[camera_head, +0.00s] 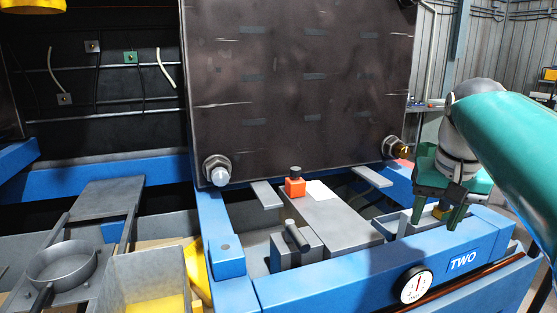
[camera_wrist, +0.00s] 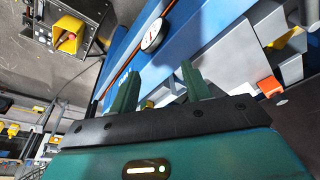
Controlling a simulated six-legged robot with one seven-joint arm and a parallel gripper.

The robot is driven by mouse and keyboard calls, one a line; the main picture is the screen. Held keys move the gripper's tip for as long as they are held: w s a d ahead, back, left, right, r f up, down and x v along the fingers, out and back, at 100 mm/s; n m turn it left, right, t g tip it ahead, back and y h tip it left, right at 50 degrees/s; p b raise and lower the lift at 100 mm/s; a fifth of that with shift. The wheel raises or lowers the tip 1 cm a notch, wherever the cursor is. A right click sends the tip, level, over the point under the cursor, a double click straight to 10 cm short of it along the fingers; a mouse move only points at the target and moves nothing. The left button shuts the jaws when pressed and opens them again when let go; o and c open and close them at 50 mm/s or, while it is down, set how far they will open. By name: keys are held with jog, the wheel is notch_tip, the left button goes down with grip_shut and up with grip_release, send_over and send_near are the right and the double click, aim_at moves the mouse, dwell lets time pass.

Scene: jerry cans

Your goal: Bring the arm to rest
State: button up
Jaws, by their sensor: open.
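My gripper (camera_head: 437,217) is at the right in the head view, pointing down over the right end of a blue bench frame (camera_head: 335,278) marked TWO. Its two green fingers stand apart. In the wrist view my gripper (camera_wrist: 160,72) also shows open, with no object held between the fingers. My green and grey arm comes in from the right edge.
A round gauge (camera_head: 415,285) is on the bench front. A small orange block (camera_head: 295,186) stands on the grey bench top. A large dark panel (camera_head: 300,85) rises behind it. At lower left are a round grey dish (camera_head: 62,268) and a grey bin (camera_head: 150,275).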

jog(key=s+a+f+n+t, duration=0.1)
jog(key=s+a+f, duration=0.5)
jog(key=f, duration=0.3)
jog(key=s+a+f+n+t, duration=0.1)
jog(key=s+a+f+n, duration=0.1)
jog(key=s+a+f, duration=0.4)
notch_tip(320, 180, down, 3)
jog(key=shift+s+a+r+n+t, duration=0.15)
jog(key=shift+s+n+t, duration=0.2)
jog(key=shift+s, duration=0.8)
jog(key=shift+c, duration=1.3)
jog(key=shift+a, duration=0.2)
